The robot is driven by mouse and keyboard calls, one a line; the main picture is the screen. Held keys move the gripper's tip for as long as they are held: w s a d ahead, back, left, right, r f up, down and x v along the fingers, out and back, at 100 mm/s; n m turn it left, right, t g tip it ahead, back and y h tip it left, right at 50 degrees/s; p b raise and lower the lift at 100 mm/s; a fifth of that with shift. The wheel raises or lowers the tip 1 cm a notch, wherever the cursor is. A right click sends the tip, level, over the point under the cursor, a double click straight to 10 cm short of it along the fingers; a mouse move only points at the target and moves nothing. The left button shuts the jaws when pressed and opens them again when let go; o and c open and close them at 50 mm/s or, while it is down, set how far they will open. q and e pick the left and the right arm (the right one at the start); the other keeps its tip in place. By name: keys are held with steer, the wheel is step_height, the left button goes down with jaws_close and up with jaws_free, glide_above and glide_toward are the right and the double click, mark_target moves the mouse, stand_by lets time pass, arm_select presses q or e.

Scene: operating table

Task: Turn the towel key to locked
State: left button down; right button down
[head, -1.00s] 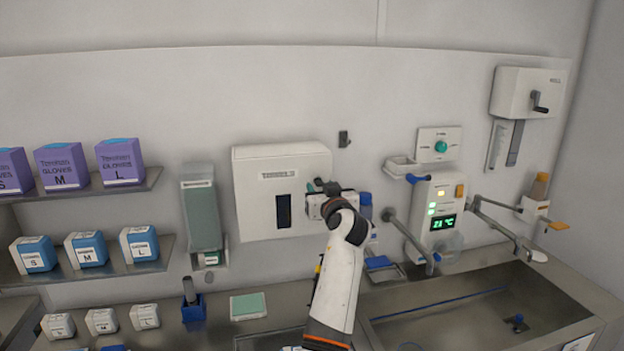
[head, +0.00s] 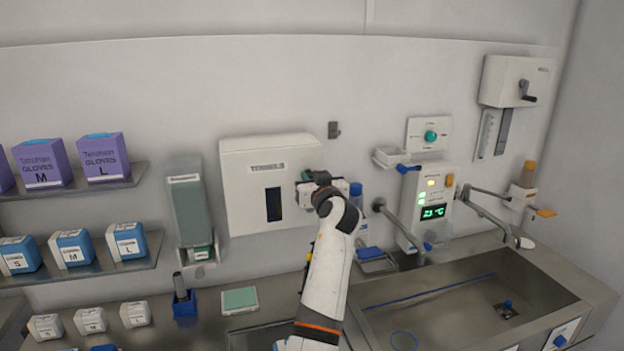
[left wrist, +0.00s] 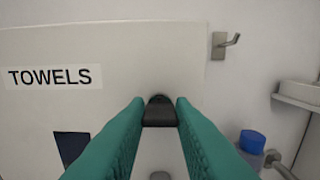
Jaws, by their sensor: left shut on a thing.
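The white towel dispenser (head: 240,165) hangs on the wall, marked TOWELS, with a dark window in its front. In the left wrist view its label face (left wrist: 40,110) fills the left and middle. The dark towel key (left wrist: 160,112) sits near the dispenser's right side. My left gripper (left wrist: 160,118), with green fingers, is shut on the key from both sides. In the head view my left gripper (head: 304,186) is at the dispenser's right edge, and the wrist hides the key. No lock marking can be read. My right gripper is not in view.
A wall hook (head: 334,130) is right of the dispenser above my wrist. A blue-capped bottle (head: 355,192) stands close to the right. A green soap dispenser (head: 187,212) hangs to the left. The sink (head: 470,300) is at lower right.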

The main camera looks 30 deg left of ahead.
arm_select(q)
steer(key=shift+m, duration=0.3)
steer(key=m, duration=0.3)
steer(key=shift+m, duration=0.3)
steer(key=m+p, duration=0.1)
steer(key=m, duration=0.2)
steer(key=shift+r+m, duration=0.1)
steer(key=shift+m, duration=0.2)
steer(key=m+p, duration=0.2)
steer(key=m, duration=0.3)
steer(key=shift+p, duration=0.3)
steer(key=m+p, duration=0.1)
steer(key=m, duration=0.1)
steer(key=shift+m, duration=0.4)
steer(key=shift+m+p, duration=0.5)
steer(key=shift+m, duration=0.6)
